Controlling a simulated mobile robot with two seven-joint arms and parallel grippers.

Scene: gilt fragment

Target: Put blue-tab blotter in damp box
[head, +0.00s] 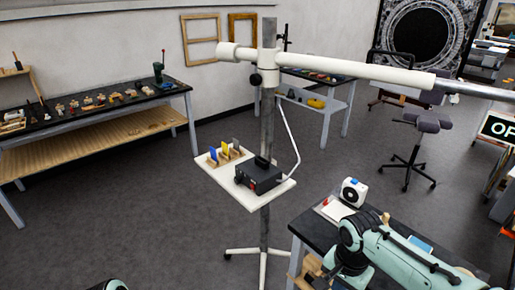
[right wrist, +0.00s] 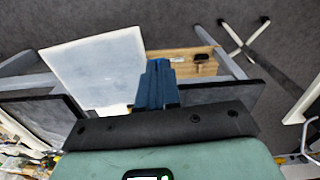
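My right gripper (right wrist: 156,62) shows dark blue fingers side by side, with no gap and nothing clearly held between them. In the head view my right arm hides its fingertips over the dark workbench (head: 310,232). A white flat sheet or board (right wrist: 95,68) lies beyond and left of the fingers in the right wrist view. A blue flat item (head: 420,243) shows partly behind my right arm; I cannot tell whether it is the blue-tab blotter. No damp box can be made out for certain. My left gripper is out of view.
A pole stand carries a white tray (head: 222,176) with blue, yellow and grey upright cards and a black box-like device (head: 258,176). A white boxy device (head: 353,191) stands on the workbench. A long side table (head: 80,115) is at left. Open floor lies between.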

